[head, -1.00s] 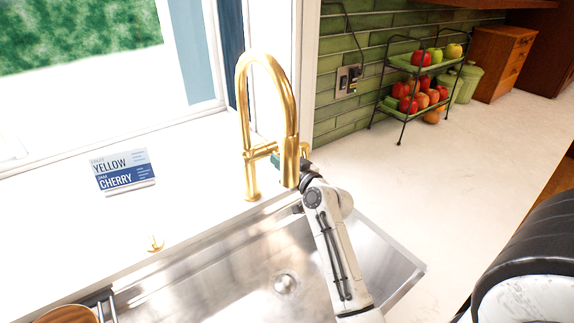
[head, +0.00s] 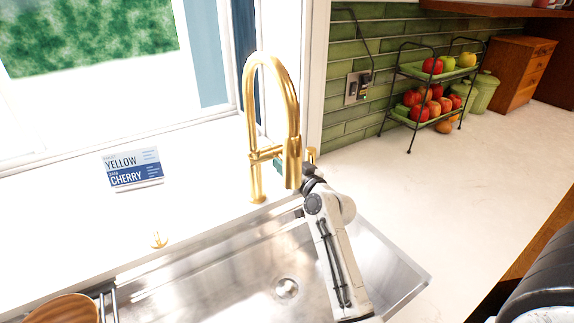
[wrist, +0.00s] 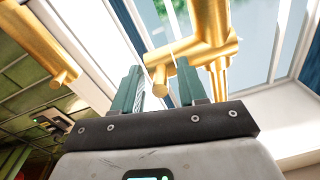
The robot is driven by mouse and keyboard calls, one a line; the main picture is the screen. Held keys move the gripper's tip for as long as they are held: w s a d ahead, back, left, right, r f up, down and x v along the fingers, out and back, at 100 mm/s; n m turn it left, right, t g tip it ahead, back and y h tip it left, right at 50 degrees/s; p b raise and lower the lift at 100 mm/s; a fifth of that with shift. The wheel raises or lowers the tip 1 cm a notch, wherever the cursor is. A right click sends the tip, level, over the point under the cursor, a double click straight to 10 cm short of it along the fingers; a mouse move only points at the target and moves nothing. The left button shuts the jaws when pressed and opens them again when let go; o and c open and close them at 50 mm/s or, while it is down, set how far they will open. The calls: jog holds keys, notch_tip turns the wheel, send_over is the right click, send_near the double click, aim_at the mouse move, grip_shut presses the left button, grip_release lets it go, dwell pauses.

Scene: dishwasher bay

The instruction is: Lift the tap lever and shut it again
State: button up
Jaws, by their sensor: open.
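The gold tap (head: 254,125) stands upright behind the sink, with a high arched neck and a hanging spout end. My gripper (head: 280,165) is at the tap, partly hidden behind the spout end. In the wrist view my gripper (wrist: 162,82) has its two teal fingers apart. A gold stub on the tap body (wrist: 205,45) shows near the gap between them. I cannot tell whether the fingers touch it. Another gold rod (wrist: 45,45) lies left of the fingers.
The steel sink (head: 220,285) lies below my arm. A yellow and cherry sign (head: 135,170) stands on the ledge at left. A fruit rack (head: 432,95) stands on the counter at right. The counter (head: 450,170) in front of the rack is clear.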

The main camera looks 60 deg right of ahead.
jog(key=b+v, duration=0.1)
jog(key=v, duration=0.9)
jog(key=shift+s, duration=0.35)
jog(key=shift+a+f, duration=0.1)
jog(key=shift+a, duration=0.1)
